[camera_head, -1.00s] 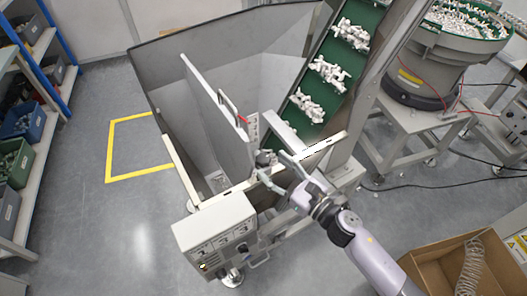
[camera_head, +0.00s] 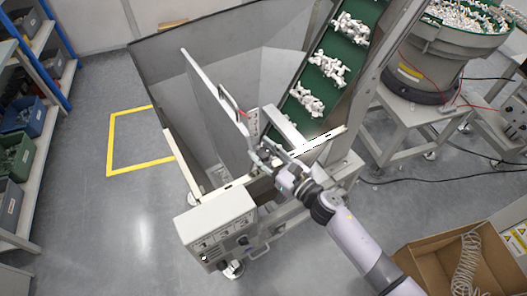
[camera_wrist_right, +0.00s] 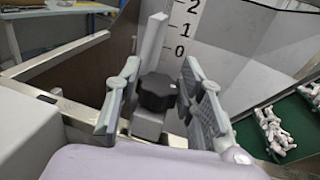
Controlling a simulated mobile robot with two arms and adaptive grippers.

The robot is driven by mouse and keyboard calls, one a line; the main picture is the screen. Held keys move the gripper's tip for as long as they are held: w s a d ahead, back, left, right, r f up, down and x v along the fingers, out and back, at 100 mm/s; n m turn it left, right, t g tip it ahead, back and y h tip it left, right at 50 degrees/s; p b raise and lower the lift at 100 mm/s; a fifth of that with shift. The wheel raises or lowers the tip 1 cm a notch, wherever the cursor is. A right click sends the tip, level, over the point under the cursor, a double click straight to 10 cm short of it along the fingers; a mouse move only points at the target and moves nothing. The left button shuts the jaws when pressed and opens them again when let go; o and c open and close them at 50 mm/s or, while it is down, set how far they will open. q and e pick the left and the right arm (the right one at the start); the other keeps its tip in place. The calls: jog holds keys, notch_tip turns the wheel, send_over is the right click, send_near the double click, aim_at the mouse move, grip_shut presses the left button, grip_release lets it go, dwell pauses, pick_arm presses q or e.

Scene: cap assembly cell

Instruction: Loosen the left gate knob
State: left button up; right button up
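A black lobed knob (camera_wrist_right: 156,92) sits on a grey block in the wrist view, in front of a wall with a 0-1-2 scale. My right gripper (camera_wrist_right: 165,95) is open, with one finger on each side of the knob. Gaps show between the knob and both fingers. In the head view my right gripper (camera_head: 270,158) is at the hopper's front rim, near the lower end of the upright grey gate plate (camera_head: 212,90). It largely hides the knob there. My left gripper is not in view.
The grey hopper (camera_head: 160,80) surrounds the gate. A green conveyor (camera_head: 325,65) with white parts rises beside it. A control box (camera_head: 216,225) stands at the front, and a cardboard box (camera_head: 425,265) lies at lower right. Open floor is at left.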

jog(key=c, duration=0.6)
jog(key=shift+c, duration=0.2)
jog(key=shift+d+f+n+g+y+b, duration=0.1)
jog(key=shift+f+n+g+y+b, duration=0.05)
jog(key=shift+n+g+y+b, duration=0.55)
jog(key=n+g+y+b, duration=0.1)
jog(key=n+g+b, duration=0.1)
jog(key=b, duration=0.4)
jog(key=n+g+y+b, duration=0.2)
jog(key=n+g+b, duration=0.1)
jog(key=g+b, duration=0.2)
jog(key=n+g+y+b, duration=0.1)
jog(key=n+g+b, duration=0.1)
jog(key=b, duration=0.5)
jog(key=shift+f+g, duration=0.15)
jog(key=shift+g, duration=0.75)
jog(key=shift+r+n+g+b, duration=0.25)
jog(key=shift+n+g+b, duration=0.25)
jog(key=shift+g+b, duration=0.2)
jog(key=o, duration=1.2)
